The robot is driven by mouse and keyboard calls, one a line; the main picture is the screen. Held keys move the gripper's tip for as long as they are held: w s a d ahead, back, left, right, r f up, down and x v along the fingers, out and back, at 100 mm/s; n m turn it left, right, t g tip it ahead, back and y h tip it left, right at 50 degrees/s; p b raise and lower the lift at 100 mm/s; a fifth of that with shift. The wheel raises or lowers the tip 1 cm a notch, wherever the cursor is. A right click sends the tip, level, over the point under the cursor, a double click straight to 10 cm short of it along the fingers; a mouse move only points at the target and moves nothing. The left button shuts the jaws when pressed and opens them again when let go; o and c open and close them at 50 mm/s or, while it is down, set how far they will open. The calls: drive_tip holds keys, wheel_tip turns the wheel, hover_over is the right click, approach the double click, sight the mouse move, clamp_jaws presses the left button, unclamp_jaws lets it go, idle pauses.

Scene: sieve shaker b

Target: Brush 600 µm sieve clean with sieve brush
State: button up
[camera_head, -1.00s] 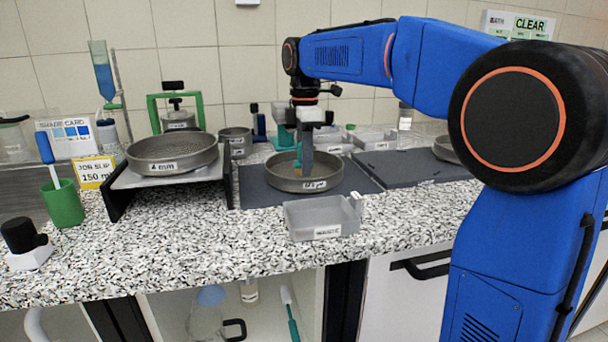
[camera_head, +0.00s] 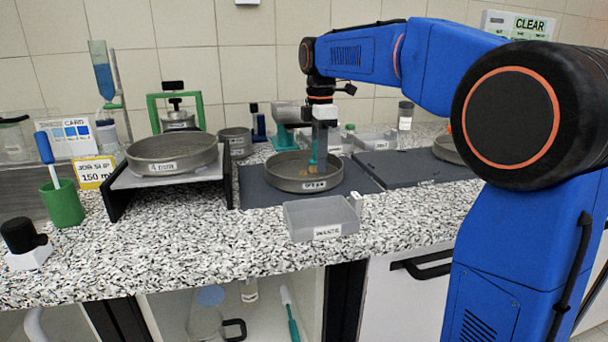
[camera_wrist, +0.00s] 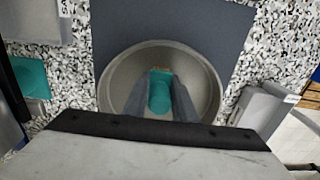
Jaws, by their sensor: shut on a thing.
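A round grey sieve (camera_head: 282,181) sits on a dark mat. The label on its front is too blurred to read. My gripper (camera_head: 321,143) points down over the sieve's right part and is shut on a teal sieve brush (camera_head: 313,158), whose lower end is inside the sieve. An orange-brown patch shows on the mesh beside the brush. In the wrist view the sieve (camera_wrist: 207,82) surrounds both fingers, with the teal brush (camera_wrist: 160,96) between them. The bristle tip and its contact with the mesh are hard to make out.
A grey labelled tray (camera_head: 325,219) stands just in front of the sieve. A larger sieve labelled 4 mm (camera_head: 172,158) rests on a raised stand at left. A green cup (camera_head: 63,205) holds a blue-handled tool.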

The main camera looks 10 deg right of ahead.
drive_tip(key=shift+r, duration=4.55)
